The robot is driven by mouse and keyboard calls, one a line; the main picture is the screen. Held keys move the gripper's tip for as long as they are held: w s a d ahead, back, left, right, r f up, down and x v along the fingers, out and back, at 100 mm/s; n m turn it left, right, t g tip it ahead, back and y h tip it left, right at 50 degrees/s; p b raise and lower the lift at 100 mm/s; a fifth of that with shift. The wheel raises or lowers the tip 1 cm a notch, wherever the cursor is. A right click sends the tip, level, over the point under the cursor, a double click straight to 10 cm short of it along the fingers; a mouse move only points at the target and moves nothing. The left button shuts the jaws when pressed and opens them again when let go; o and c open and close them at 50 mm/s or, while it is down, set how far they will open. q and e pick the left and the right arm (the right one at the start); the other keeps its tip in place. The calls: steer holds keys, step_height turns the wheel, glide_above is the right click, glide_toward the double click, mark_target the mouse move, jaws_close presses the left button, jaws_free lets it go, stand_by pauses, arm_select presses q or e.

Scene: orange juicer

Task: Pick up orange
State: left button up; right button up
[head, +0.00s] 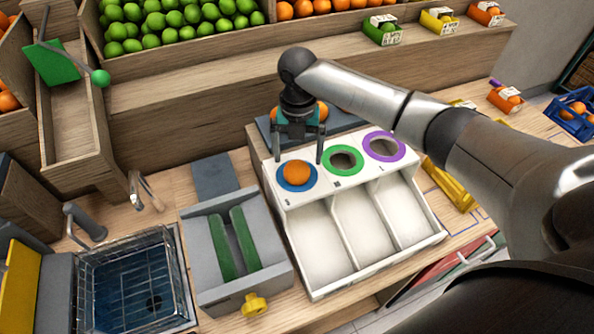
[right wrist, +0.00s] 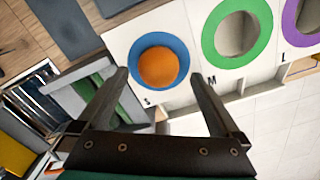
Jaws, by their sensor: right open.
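An orange (head: 297,173) sits in the blue-ringed hole of a white sorting box (head: 440,236). It also shows in the right wrist view (right wrist: 158,67), inside the blue ring (right wrist: 178,42) marked S. My right gripper (head: 298,158) is open and empty, pointing down over the back edge of the box near the blue ring. In the right wrist view its two fingers (right wrist: 158,76) stand apart, on either side of the orange's lower part in the picture. I cannot tell the exact height gap. My left gripper is not in view.
Green (head: 342,160) and purple (head: 384,146) rings beside the blue one look empty. More oranges (head: 322,110) are partly hidden behind my right gripper, by a dark tray. A grey juicer (head: 272,284) with green plates and a sink basket (head: 130,285) stand to the left.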

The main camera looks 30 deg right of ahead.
mark_target(297, 164)
steer(key=f, duration=0.3)
steer(key=shift+s+a+f, duration=0.15)
steer(key=shift+s+f, duration=0.1)
steer(key=shift+f, duration=0.35)
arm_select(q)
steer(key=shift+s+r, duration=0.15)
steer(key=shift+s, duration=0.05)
arm_select(e)
steer(key=shift+c, duration=0.4)
steer(key=shift+c, duration=0.7)
steer(key=shift+w+r, duration=0.1)
steer(key=c, duration=1.3)
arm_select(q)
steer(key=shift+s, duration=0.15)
arm_select(e)
steer(key=shift+o, duration=0.2)
steer(key=shift+r, duration=0.1)
